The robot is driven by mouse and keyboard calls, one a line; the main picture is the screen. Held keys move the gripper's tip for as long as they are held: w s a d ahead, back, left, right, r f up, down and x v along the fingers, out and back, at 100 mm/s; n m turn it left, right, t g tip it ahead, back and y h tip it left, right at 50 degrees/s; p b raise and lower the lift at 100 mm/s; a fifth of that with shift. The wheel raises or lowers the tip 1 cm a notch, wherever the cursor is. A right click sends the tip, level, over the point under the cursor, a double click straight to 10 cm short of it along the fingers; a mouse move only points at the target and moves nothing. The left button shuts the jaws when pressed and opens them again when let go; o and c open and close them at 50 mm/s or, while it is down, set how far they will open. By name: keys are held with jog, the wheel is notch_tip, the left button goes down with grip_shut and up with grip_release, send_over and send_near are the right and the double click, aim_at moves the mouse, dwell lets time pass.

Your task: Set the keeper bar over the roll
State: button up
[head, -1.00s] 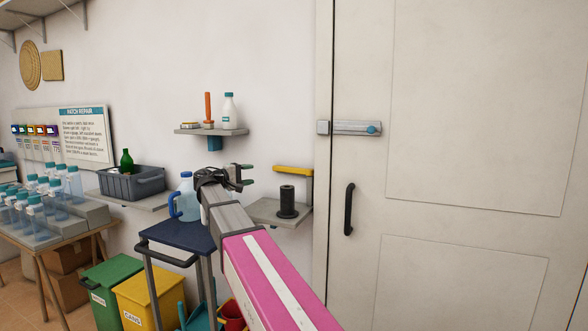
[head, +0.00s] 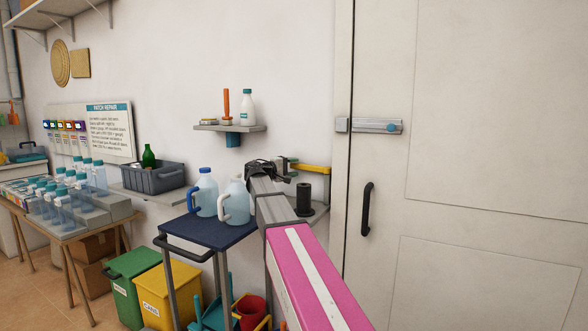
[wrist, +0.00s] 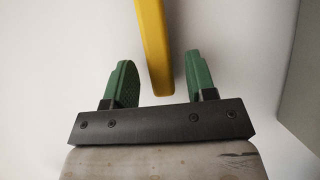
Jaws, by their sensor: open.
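The keeper bar is a yellow bar (head: 313,169) at the right of the head view, above a small wall shelf by the door. The roll (head: 304,192) is black and stands upright on that shelf below the bar, partly behind my arm. My gripper (head: 290,165) is at the bar's left end in the head view. In the wrist view, the yellow bar (wrist: 153,45) reaches between the green fingers of my open gripper (wrist: 159,58). Gaps show on both sides, the wider one on the right. The bar's far end is out of the wrist view.
The roll's shelf (head: 322,222) is partly hidden by my arm. A blue-topped trolley (head: 205,234) with two jugs stands to the left. The door (head: 480,120) with a black handle (head: 367,208) is to the right.

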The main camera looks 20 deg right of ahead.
jog(key=shift+w+d, duration=0.1)
jog(key=shift+d, duration=0.15)
